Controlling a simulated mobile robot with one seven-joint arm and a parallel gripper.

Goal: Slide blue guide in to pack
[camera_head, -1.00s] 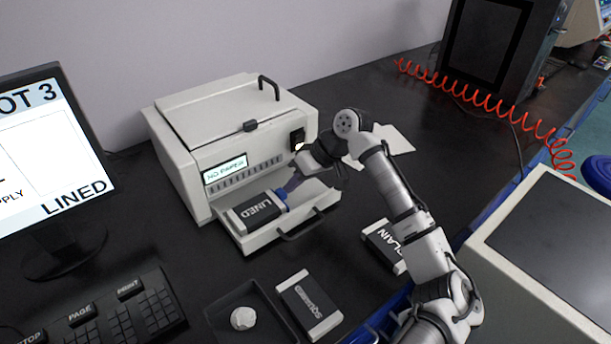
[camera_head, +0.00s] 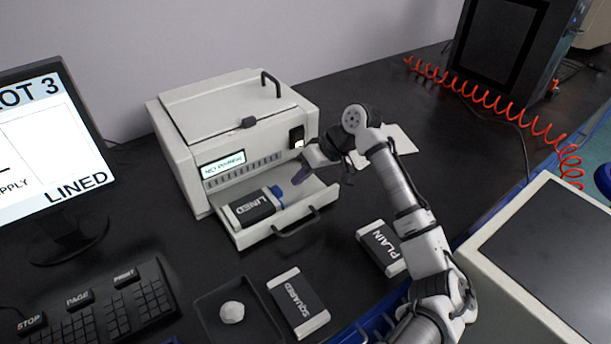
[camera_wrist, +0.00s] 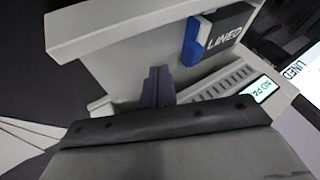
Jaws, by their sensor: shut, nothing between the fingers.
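The blue guide (camera_head: 275,191) stands in the pulled-out drawer (camera_head: 240,237) of the white printer, at the right end of the LINED pack (camera_head: 250,211). It looks to be against the pack or very near it. In the wrist view the blue guide (camera_wrist: 194,42) shows beside the end of the LINED pack (camera_wrist: 228,30). My gripper (camera_head: 299,178) is over the right part of the drawer, to the right of the guide. Its fingers (camera_wrist: 158,84) are shut and empty, with a gap between them and the guide.
The printer (camera_head: 230,130) has a small lit display. The PLAIN pack (camera_head: 381,247) and SQUARED pack (camera_head: 298,301) lie on the black bench. A tray (camera_head: 207,312) holds a crumpled white ball. A monitor (camera_head: 45,150) reading LINED and a keyboard (camera_head: 110,310) are at left.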

